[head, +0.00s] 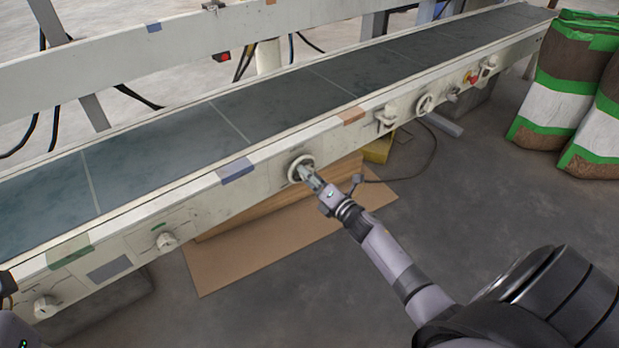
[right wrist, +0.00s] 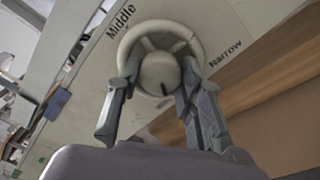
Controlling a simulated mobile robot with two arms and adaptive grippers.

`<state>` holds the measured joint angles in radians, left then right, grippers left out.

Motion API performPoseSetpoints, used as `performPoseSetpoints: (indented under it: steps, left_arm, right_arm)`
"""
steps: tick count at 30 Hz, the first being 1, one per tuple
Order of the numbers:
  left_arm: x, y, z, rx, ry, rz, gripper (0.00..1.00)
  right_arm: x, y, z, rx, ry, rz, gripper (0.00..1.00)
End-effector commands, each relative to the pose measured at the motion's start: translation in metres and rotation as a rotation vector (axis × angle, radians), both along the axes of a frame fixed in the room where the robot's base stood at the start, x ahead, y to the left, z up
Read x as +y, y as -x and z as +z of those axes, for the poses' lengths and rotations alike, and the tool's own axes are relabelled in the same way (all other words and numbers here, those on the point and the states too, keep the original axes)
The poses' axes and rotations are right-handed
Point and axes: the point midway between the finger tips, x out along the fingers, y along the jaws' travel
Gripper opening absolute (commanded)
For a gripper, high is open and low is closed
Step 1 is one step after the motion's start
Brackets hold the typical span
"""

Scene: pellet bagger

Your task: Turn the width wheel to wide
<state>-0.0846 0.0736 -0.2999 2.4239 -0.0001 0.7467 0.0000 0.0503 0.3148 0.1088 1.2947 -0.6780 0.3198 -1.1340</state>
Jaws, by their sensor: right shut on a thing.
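The width wheel (head: 300,167) is a pale round handwheel on the side of the conveyor, near the middle of the head view. In the right wrist view the wheel (right wrist: 160,62) shows a rim, spokes and a large hub with a small dark mark low on it. The words "Middle" at upper left and "Narrow" at right are printed beside it. My right gripper (head: 311,175) is at the wheel; in the wrist view its two fingers (right wrist: 155,95) stand on either side of the hub, shut on the wheel.
The conveyor (head: 220,125) runs from lower left to upper right. Along its side are a second handwheel (head: 424,104), a red button (head: 471,78) and knobs (head: 166,241). Cardboard (head: 240,258) lies on the floor below. Filled bags (head: 569,80) stand at the right.

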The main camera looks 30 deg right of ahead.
Motion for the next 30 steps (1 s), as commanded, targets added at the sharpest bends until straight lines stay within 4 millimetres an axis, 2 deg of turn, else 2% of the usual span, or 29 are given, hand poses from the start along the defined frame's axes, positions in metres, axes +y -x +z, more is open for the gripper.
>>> performPoseSetpoints:
  steps: [13, 14, 22, 30]
  left_arm:
    - [0.0002, 0.0012, 0.0012, -0.007, 0.000, 0.000, 0.37]
    - [0.0002, 0.0012, 0.0011, -0.006, 0.000, 0.000, 0.37]
    - [0.0002, 0.0012, 0.0005, -0.004, 0.000, 0.000, 0.37]
    - [0.0003, 0.0013, -0.0004, -0.002, -0.002, 0.000, 0.37]
  right_arm:
    - [0.0008, 0.0007, -0.0018, 0.002, 0.013, 0.002, 0.07]
    - [0.0008, 0.0007, -0.0018, 0.002, 0.013, 0.002, 0.36]
    - [0.0004, 0.0002, -0.0007, 0.001, 0.011, 0.000, 0.54]
    - [0.0001, 0.0002, -0.0002, -0.001, 0.010, 0.000, 0.54]
